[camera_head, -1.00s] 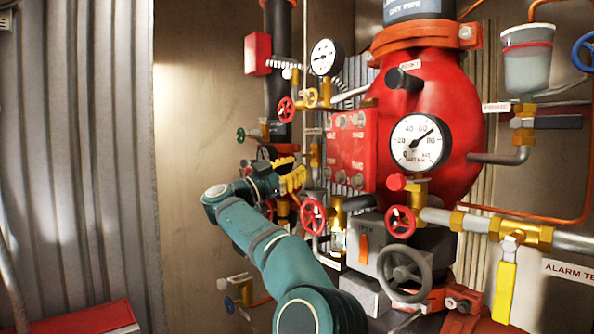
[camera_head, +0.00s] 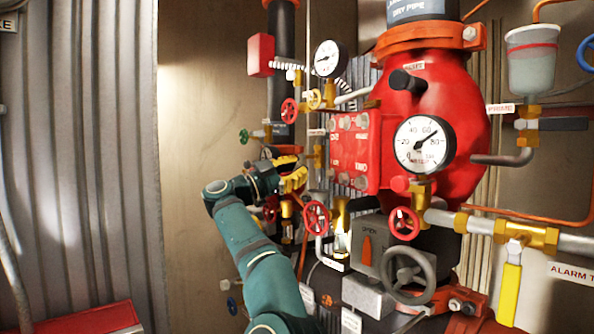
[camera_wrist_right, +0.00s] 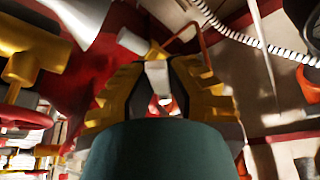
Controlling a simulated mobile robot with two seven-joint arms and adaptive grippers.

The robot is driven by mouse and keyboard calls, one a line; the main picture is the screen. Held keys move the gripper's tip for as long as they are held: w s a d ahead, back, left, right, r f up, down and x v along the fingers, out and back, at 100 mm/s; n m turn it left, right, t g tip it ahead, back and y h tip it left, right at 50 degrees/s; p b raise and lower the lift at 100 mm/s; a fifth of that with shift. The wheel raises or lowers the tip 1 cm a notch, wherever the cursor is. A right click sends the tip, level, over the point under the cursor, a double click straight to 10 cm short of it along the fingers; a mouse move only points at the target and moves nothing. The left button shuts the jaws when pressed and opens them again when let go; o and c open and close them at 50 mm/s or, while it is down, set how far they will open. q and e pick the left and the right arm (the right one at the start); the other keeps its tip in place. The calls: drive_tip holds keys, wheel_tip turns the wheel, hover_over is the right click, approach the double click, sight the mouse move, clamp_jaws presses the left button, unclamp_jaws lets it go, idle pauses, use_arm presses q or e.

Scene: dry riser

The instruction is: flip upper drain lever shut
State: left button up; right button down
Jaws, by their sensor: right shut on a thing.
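My right gripper (camera_head: 292,181), with yellow ribbed fingers on a teal arm, is at the narrow pipework left of the red valve body. In the right wrist view, the gripper (camera_wrist_right: 158,92) is shut with a pale grey lever-like piece (camera_wrist_right: 157,74) between its fingers. This piece appears to be the upper drain lever. Its handle is hidden by my fingers in the head view, so I cannot tell its angle there. My left gripper is not in view.
A red handwheel (camera_head: 316,217) sits just right of and below the gripper. The red valve body (camera_head: 440,115) and a grey handwheel (camera_head: 408,276) stand further right. A yellow lever (camera_head: 509,295) hangs at lower right. The bare wall (camera_head: 205,130) at left leaves free room.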

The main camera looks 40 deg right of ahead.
drive_tip(key=shift+r, duration=0.1)
drive_tip(key=c, duration=0.9)
unclamp_jaws()
drive_tip(key=shift+s+d, duration=0.1)
drive_tip(key=shift+c, duration=0.2)
drive_tip(key=v, duration=0.7)
drive_tip(key=shift+a, duration=0.2)
